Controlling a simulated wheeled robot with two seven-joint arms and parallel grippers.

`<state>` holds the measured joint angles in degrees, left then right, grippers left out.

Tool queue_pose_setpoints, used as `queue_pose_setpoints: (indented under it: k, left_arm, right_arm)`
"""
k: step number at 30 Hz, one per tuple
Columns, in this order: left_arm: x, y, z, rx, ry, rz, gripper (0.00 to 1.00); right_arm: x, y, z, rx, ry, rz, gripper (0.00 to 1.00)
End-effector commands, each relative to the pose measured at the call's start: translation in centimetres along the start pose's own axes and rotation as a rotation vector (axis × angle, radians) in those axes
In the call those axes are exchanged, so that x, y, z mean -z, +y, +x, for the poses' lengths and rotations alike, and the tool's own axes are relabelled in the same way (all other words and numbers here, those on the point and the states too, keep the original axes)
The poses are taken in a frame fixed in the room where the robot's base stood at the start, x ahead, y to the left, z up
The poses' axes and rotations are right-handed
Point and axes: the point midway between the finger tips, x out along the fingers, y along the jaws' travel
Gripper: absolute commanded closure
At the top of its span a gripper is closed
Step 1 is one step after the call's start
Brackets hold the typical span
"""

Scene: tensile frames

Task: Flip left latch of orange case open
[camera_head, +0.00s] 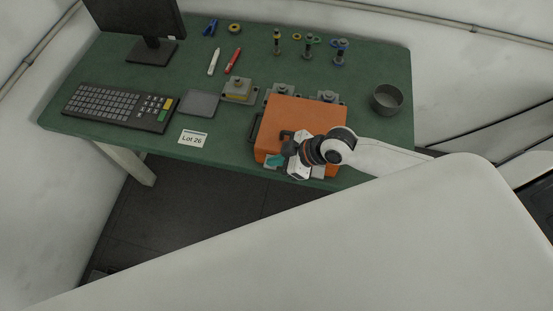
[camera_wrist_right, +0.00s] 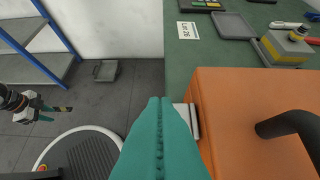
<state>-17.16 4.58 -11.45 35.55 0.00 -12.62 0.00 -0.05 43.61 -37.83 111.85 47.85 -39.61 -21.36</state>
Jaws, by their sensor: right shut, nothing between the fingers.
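The orange case (camera_head: 305,112) lies shut near the table's front edge, with a black handle on top that shows in the right wrist view (camera_wrist_right: 292,128). A pale latch (camera_wrist_right: 194,121) sits on its front side near the left corner; the fingers partly cover it and I cannot tell whether it is flipped. My right gripper (camera_head: 274,160) is at the case's front left; its teal fingers (camera_wrist_right: 160,104) are shut and empty, close beside the latch. I cannot tell whether they touch. My left gripper (camera_wrist_right: 48,112) shows small, away from the table, its jaws unclear.
A grey tray (camera_head: 200,102), keyboard (camera_head: 118,104) and "Lot 26" label (camera_head: 193,139) lie left of the case. A grey cup (camera_head: 387,99) is at right. Blue shelving (camera_wrist_right: 38,50) stands beyond the floor.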

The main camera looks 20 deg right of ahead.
Motion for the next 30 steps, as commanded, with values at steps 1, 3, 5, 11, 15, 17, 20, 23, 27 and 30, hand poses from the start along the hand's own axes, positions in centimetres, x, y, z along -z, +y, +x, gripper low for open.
queue_pose_setpoints:
  k: [1, 3, 5, 11, 15, 17, 20, 23, 27, 30]
  left_arm:
    - [-0.01, 0.0, -0.13, 0.0, 0.0, 0.0, 0.66]
    - [-0.01, 0.0, -0.17, 0.0, 0.0, 0.0, 0.66]
    - [-0.01, 0.0, -0.18, 0.0, 0.0, 0.0, 0.66]
    - [0.0, -0.01, -0.16, 0.0, 0.0, 0.0, 0.66]
    - [0.01, -0.01, -0.16, 0.0, 0.0, 0.0, 0.66]
    - [0.01, -0.01, -0.18, 0.0, 0.0, 0.0, 0.66]
    - [0.0, -0.01, -0.29, 0.0, 0.0, 0.0, 0.66]
    - [-0.01, 0.0, -0.47, 0.0, 0.0, 0.0, 0.66]
    - [-0.02, -0.01, -0.55, 0.0, 0.001, 0.0, 0.66]
    - [-0.01, -0.01, -0.64, 0.0, 0.001, 0.0, 0.66]
  right_arm:
    - [0.34, -0.01, 0.32, 0.0, 0.0, 0.001, 1.0]
    - [0.71, -0.02, 0.64, 0.001, 0.001, 0.001, 1.0]
    - [0.87, 0.0, 0.8, 0.0, 0.001, 0.0, 1.0]
    - [0.97, 0.0, 0.9, 0.001, -0.001, -0.001, 1.0]
    - [0.97, 0.0, 0.88, 0.001, 0.0, -0.001, 1.0]
    - [0.96, 0.0, 0.88, 0.002, -0.001, -0.002, 1.0]
    - [0.96, 0.02, 0.88, 0.009, -0.001, -0.009, 1.0]
    - [0.98, 0.02, 0.93, 0.026, -0.001, -0.025, 1.0]
    - [1.07, -0.05, 1.01, 0.042, 0.0, -0.042, 1.0]
    - [1.11, -0.06, 1.05, 0.052, -0.001, -0.052, 1.0]
